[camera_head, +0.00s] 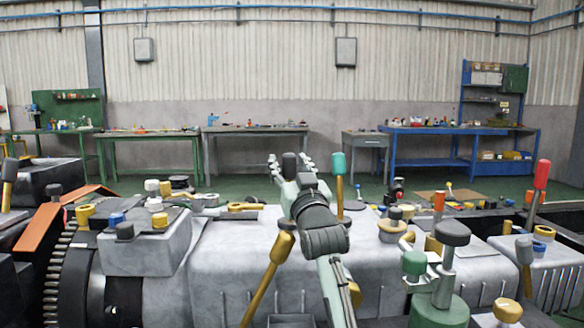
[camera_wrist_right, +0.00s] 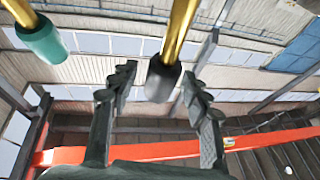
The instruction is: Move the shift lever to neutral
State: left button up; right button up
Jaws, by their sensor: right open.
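My right gripper (camera_head: 290,160) is open above the grey chassis housing, its fingers spread and pointing away from the head camera. In the right wrist view my right gripper (camera_wrist_right: 158,84) has its fingers on either side of a black-knobbed lever (camera_wrist_right: 163,82) with a gold shaft. The black knob (camera_head: 289,164) also shows between the fingers in the head view. I see a gap on both sides of the knob. A lever with a teal knob (camera_head: 338,163) stands just to the right; its teal knob (camera_wrist_right: 42,40) hangs at the left in the wrist view. Which one is the shift lever is not marked. My left gripper is not in view.
The grey chassis housing (camera_head: 240,250) spreads below my arm. A red-knobbed lever (camera_head: 541,175), a dark-knobbed post (camera_head: 452,235) and a green knob (camera_head: 415,262) stand at right. A gold lever (camera_head: 264,280) leans close to my arm. Workbenches (camera_head: 255,130) stand far behind.

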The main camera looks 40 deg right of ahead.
jog(key=shift+s+a+f, duration=0.15)
jog(key=shift+s+f, duration=0.05)
jog(key=shift+s, duration=0.1)
jog(key=s+a, duration=0.4)
jog(key=s, duration=0.7)
jog(key=shift+s, duration=0.3)
jog(key=shift+a+f, duration=0.1)
jog(key=shift+a, duration=0.05)
